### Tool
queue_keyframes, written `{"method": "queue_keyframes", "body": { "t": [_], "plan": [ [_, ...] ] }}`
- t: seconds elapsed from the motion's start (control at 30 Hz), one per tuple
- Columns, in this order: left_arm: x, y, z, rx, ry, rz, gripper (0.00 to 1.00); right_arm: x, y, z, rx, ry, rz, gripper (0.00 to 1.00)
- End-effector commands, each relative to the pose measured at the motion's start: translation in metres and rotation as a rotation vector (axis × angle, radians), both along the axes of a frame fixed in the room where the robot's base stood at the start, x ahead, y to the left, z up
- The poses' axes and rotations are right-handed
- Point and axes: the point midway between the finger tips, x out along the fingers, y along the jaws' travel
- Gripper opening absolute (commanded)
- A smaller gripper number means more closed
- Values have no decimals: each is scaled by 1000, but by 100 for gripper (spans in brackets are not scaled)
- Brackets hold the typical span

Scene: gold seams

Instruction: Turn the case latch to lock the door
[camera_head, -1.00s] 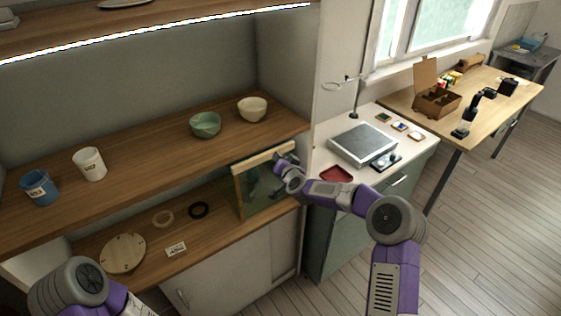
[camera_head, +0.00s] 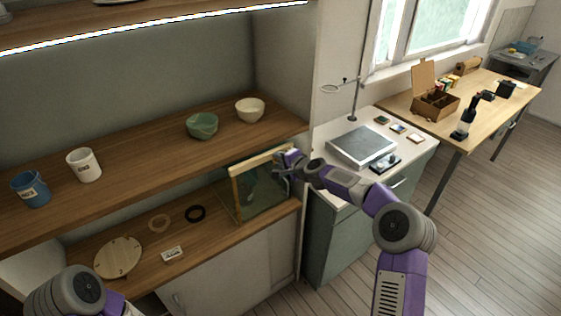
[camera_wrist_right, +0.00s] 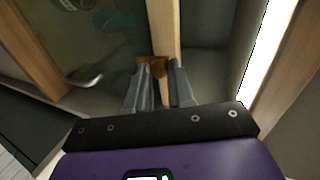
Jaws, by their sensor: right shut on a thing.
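The glass case (camera_head: 262,204) stands on the lower shelf, with a pale wooden frame (camera_head: 262,160) along its top and left edges. In the right wrist view, a wooden bar (camera_wrist_right: 163,28) runs up the middle, with glass on its left. A small brown latch (camera_wrist_right: 150,62) sits at this bar. My right gripper (camera_head: 279,164) is at the upper right of the case. In the right wrist view its fingers (camera_wrist_right: 162,72) are close around the latch and shut on it, partly hiding it. The latch's angle is hard to tell. My left gripper is out of view.
A metal handle (camera_wrist_right: 84,80) shows left of the fingers. Above the case, the upper shelf holds a green bowl (camera_head: 202,125) and a cream bowl (camera_head: 250,109). A scale (camera_head: 362,146) stands on the right counter.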

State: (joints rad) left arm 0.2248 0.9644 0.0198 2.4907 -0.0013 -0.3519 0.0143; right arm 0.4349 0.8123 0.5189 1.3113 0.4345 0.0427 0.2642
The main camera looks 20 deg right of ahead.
Motion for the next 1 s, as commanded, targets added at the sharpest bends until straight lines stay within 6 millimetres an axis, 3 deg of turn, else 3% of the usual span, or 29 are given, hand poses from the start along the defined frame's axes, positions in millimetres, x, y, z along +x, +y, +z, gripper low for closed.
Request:
{"method": "queue_keyframes", "body": {
  "t": [0.73,0.77,0.8,0.9,1.0],
  "plan": [
    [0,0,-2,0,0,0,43,0,-1,-3,76,32,1,0],
    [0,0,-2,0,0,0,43,0,-1,-3,76,32,1,27],
    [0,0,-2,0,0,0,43,0,-1,-3,76,32,2,33],
    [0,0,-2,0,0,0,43,0,-1,-2,76,31,1,45],
    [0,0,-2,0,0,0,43,0,-1,-2,76,30,1,45]
  ]
}}
